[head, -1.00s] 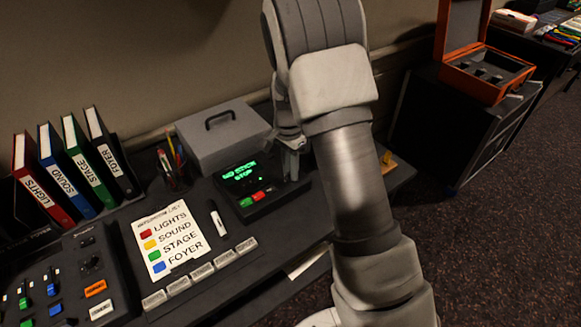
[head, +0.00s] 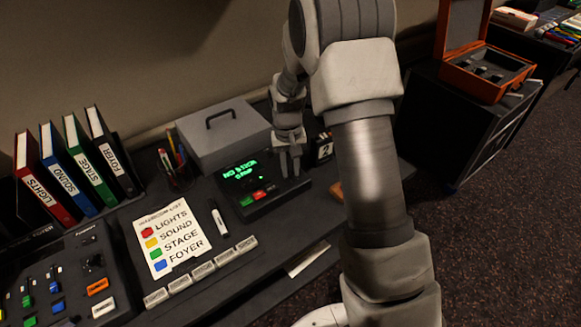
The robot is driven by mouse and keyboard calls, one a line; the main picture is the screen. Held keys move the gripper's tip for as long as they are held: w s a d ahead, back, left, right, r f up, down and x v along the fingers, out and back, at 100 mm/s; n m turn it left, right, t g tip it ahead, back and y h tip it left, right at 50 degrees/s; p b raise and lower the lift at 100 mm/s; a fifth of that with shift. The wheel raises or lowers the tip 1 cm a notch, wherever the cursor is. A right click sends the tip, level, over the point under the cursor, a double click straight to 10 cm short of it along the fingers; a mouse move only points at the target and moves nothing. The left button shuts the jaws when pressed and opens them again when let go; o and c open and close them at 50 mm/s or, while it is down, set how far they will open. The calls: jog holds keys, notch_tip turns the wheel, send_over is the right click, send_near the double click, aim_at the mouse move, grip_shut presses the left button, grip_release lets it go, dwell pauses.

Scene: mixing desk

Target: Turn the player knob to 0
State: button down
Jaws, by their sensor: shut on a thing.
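The player (head: 262,206) is a dark box on the desk with a green lit display (head: 240,173). The display text is small; it seems to read "NO STICK STOP". A green button (head: 246,201) and a red button (head: 259,194) sit below the display. My gripper (head: 290,172) points down over the right end of the player, its fingers shut on the player knob. The knob is hidden by the fingers, so its setting cannot be read.
A grey box with a handle (head: 222,133) stands behind the player. A dark block marked 2 (head: 323,148) stands right of my gripper. A mixer (head: 62,278) is at far left.

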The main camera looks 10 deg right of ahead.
aim_at(289, 174)
jog(key=n, duration=0.3)
jog(key=shift+r+n, duration=0.1)
jog(key=shift+n, duration=0.3)
jog(key=shift+n+p, duration=0.5)
jog(key=shift+n, duration=1.5)
jog(key=c, duration=0.7)
grip_release()
jog(key=shift+c, duration=0.2)
notch_tip(289, 174, up, 17)
jog(key=p, duration=0.2)
jog(key=shift+s+a+r, duration=0.15)
jog(key=shift+s+a, duration=0.15)
